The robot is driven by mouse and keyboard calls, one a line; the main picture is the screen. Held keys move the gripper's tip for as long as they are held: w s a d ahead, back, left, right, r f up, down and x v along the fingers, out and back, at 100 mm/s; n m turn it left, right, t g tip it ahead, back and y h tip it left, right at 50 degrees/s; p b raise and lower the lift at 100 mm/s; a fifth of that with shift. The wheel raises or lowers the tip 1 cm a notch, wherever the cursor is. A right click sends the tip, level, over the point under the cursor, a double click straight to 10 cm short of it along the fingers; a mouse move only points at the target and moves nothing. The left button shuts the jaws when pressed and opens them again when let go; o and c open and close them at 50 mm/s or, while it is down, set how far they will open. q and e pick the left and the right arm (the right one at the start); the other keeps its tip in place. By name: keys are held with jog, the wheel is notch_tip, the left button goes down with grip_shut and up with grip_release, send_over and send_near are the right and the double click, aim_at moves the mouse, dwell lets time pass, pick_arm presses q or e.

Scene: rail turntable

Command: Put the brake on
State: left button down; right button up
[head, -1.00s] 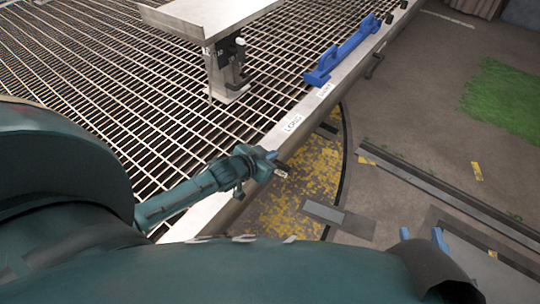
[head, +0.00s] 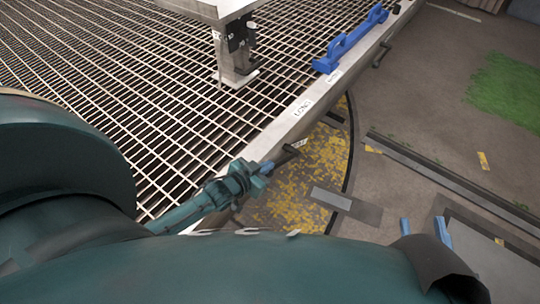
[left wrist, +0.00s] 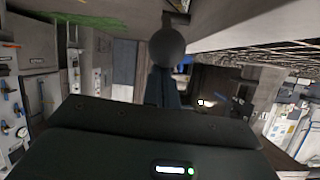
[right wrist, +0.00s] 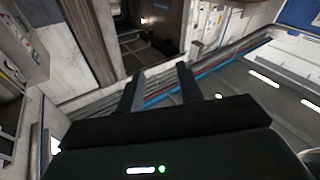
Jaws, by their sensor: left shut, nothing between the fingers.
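A short dark lever (head: 291,149) stands out from the deck's metal edge beam, with a small pale tag by it. I cannot read any brake marking. My left gripper (head: 266,167) is shut and empty, just left of and below this lever in the head view. In the left wrist view a dark round knob (left wrist: 167,46) is straight ahead of the closed fingers (left wrist: 162,86) and overlaps their tips; I cannot tell whether they touch. My right gripper (head: 424,230) is open and empty, away over the floor at the lower right; its fingers (right wrist: 160,85) stand apart in its wrist view.
The grated deck (head: 90,80) fills the left. A metal post (head: 238,65), a blue bracket (head: 350,40) and another dark handle (head: 381,55) are along its right side. White labels (head: 301,108) are on the edge beam. Below lie a yellow-flecked pit (head: 310,165) and open floor.

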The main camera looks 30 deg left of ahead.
pick_arm(q)
jog(key=shift+s+a+f+b, duration=0.15)
jog(key=shift+s+f, duration=0.2)
jog(key=shift+f, duration=0.35)
jog(key=shift+s+d+f+b, duration=0.15)
jog(key=shift+s+f, duration=0.25)
jog(key=shift+f, duration=0.35)
jog(key=shift+s+a+f+b, duration=0.15)
jog(key=shift+s+f, duration=0.2)
jog(key=shift+f, duration=0.35)
pick_arm(e)
jog(key=shift+w+r, duration=0.15)
jog(key=shift+r, duration=0.05)
